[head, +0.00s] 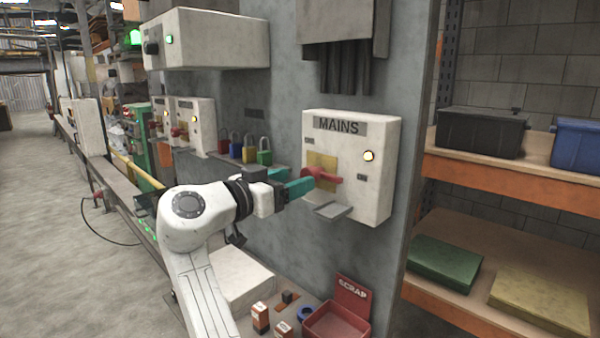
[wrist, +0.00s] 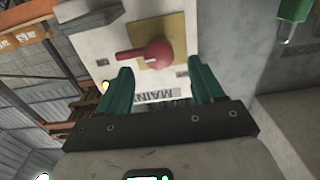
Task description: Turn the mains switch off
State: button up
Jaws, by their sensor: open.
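The white mains box (head: 381,190) is fixed to a grey panel, its label reading MAINS. Its red switch handle (head: 325,175) sits on a yellow plate, with the lever lying roughly level and pointing right. A lamp (head: 369,156) on the box is lit. My gripper (head: 311,183) is open, its teal fingers close in front of the switch. In the wrist view, which is upside down, the red handle (wrist: 148,54) shows just beyond and between the fingertips (wrist: 160,64), and the jaws hold nothing. Whether a finger touches the handle I cannot tell.
A small grey ledge (head: 331,211) juts out below the switch. Several coloured padlocks (head: 249,154) hang left of the box. Below are a red scrap bin (head: 337,310) and small boxes (head: 260,318). Shelving with bins (head: 481,132) stands at the right.

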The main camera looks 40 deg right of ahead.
aim_at(305, 175)
jog(key=shift+w+d+p, duration=0.1)
jog(key=shift+d+p, duration=0.2)
jog(key=shift+d, duration=1.4)
jog(key=shift+c, duration=0.5)
jog(key=c, duration=1)
jog(key=shift+o, duration=0.2)
